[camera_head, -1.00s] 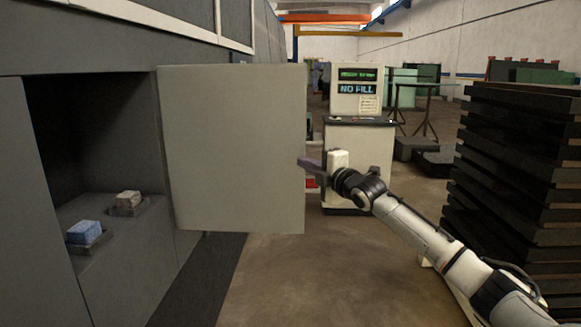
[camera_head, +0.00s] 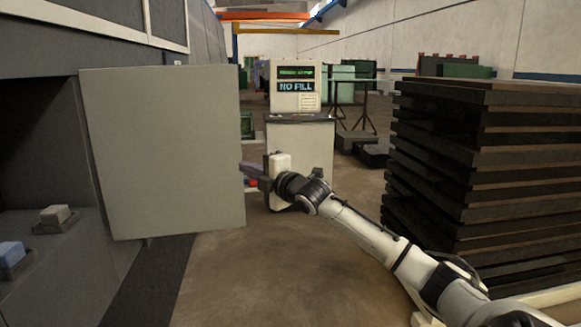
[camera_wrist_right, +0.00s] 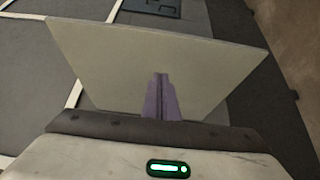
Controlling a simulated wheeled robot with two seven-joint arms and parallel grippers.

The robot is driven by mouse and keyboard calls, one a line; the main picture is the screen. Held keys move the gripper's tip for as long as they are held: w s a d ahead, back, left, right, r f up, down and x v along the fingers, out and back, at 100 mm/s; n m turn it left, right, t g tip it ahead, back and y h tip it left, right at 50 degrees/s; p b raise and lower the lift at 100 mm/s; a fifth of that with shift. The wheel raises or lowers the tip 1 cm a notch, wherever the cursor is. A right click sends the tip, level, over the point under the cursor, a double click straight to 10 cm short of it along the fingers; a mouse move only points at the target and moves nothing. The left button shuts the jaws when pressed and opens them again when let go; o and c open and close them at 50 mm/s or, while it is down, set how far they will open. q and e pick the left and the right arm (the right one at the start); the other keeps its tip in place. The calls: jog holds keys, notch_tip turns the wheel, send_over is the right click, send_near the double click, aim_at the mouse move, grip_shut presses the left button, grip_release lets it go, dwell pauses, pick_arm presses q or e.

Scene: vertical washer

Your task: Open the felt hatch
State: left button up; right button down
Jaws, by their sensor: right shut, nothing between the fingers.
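The felt hatch (camera_head: 162,150) is a flat pale grey panel on the left of the head view. It stands swung out from the dark grey machine, with the dark opening (camera_head: 40,150) showing at its left. My right gripper (camera_head: 252,172) is at the panel's right edge, its purple fingers shut and empty. In the right wrist view the shut fingers (camera_wrist_right: 159,98) point at the hatch panel (camera_wrist_right: 200,65); whether they touch it I cannot tell. My left gripper is not in view.
Inside the opening sit a blue block (camera_head: 11,252) and a grey block (camera_head: 54,214) in small holders. A stack of dark slabs (camera_head: 460,170) stands at the right. A white console reading "NO FILL" (camera_head: 296,88) stands behind my gripper. The floor (camera_head: 260,270) between is clear.

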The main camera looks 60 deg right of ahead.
jog(key=s+d, duration=0.5)
jog(key=s, duration=0.2)
jog(key=shift+d, duration=0.3)
jog(key=shift+s, duration=0.1)
jog(key=s+a+f+m+g, duration=0.2)
jog(key=s+a+f, duration=0.1)
jog(key=f, duration=0.9)
jog(key=s+a+f+m+g, duration=0.2)
jog(key=s+f, duration=0.1)
jog(key=f, duration=0.9)
jog(key=s+a+f+m+g+y, duration=0.1)
jog(key=s+a+f+m, duration=0.15)
jog(key=a+f, duration=0.35)
jog(key=s+a+f+m+g+y, duration=0.1)
jog(key=s+a+f, duration=0.35)
jog(key=f, duration=0.35)
jog(key=s+a+f+m+g+y, duration=0.1)
jog(key=s+a+f+m, duration=0.1)
jog(key=a, duration=0.8)
jog(key=s+a+f+m+g+y, duration=0.1)
jog(key=s+a+f, duration=0.4)
jog(key=a, duration=0.6)
jog(key=s+a+f+m+g+y, duration=0.1)
jog(key=s+a, duration=0.4)
jog(key=a, duration=0.6)
notch_tip(320, 180, down, 3)
jog(key=shift+s+a+r+m+y, duration=0.1)
jog(key=shift+s+a+m+y, duration=0.3)
jog(key=shift+m, duration=0.65)
